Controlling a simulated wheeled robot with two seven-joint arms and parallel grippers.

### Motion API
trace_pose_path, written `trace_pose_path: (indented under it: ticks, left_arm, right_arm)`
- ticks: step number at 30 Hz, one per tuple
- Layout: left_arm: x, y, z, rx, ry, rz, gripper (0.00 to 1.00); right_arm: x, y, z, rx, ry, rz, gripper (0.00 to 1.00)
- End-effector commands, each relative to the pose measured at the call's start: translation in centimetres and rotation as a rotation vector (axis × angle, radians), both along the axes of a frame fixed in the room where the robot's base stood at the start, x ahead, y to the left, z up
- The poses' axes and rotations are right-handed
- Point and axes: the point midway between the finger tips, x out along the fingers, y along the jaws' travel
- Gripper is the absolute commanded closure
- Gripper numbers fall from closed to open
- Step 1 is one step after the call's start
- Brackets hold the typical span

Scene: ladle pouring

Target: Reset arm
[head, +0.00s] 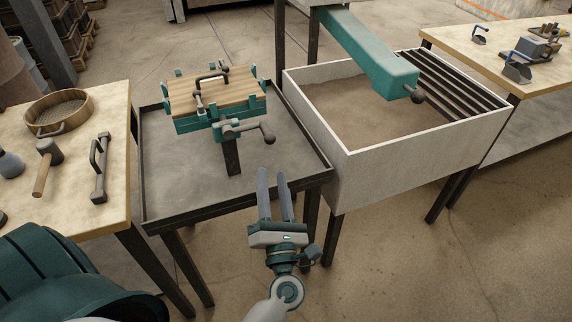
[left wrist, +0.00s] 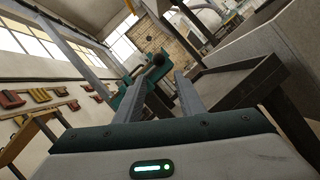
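My left gripper (head: 273,170) is in front of the grey metal tray table (head: 185,205), near its front right corner. Its two long grey fingers are apart and point away from me, with nothing between them. The same open gripper shows in the left wrist view (left wrist: 160,86), with the fingers spread and the table edge close on the right. My right gripper is in neither view.
A teal clamped box with a wooden top (head: 213,92) and a crank stands on the tray table. A sand bin (head: 345,165) under a teal beam (head: 370,55) stands right. A wooden bench (head: 112,125) with tools stands left. Floor at lower right is clear.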

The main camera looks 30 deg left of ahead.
Motion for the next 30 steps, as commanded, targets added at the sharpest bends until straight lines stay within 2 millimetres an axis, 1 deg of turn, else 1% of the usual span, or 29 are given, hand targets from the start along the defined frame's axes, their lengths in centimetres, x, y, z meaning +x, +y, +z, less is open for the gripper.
trace_pose_path:
  ticks: [8,11,14,17,18,20,21,22,23,24,26,27,29,30]
  left_arm:
    - [0.2,-0.3,-0.2,0.022,0.014,-0.007,0.64]
    - [0.8,-1.2,-0.9,0.098,0.06,-0.028,0.64]
    - [1.8,-3.1,-2.6,0.254,0.155,-0.074,0.64]
    - [2.8,-5.8,-5.8,0.474,0.284,-0.144,0.64]
    - [3.1,-7.0,-7.5,0.574,0.343,-0.178,0.64]
    - [3.3,-8.8,-10.5,0.73,0.434,-0.233,0.64]
    - [3.3,-9.9,-12.7,0.838,0.493,-0.273,0.64]
    - [3.1,-10.7,-14.4,0.915,0.537,-0.303,0.64]
    - [2.9,-11.4,-16.2,0.992,0.578,-0.335,0.64]
    - [2.4,-12.2,-18.6,1.092,0.632,-0.377,0.64]
    - [1.4,-13.1,-22.2,1.238,0.707,-0.443,0.64]
    - [0.6,-13.6,-24.5,1.332,0.753,-0.487,0.64]
    - [-0.8,-14.1,-28.0,1.466,0.817,-0.555,0.64]
    - [-1.9,-14.2,-30.3,1.554,0.858,-0.602,0.64]
  right_arm:
    - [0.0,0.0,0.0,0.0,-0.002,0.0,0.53]
    - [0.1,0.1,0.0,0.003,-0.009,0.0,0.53]
    - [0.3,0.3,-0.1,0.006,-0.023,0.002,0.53]
    - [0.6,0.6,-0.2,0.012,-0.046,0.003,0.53]
    - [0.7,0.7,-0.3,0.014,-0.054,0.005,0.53]
    - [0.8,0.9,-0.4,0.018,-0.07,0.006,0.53]
    - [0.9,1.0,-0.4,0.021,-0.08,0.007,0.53]
    - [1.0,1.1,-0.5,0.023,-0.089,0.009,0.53]
    - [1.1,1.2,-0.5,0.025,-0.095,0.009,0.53]
    - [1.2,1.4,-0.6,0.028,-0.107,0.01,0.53]
    - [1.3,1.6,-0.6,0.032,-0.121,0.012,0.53]
    - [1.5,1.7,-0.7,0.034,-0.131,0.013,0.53]
    - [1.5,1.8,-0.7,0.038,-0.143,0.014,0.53]
    - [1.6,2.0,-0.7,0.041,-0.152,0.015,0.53]
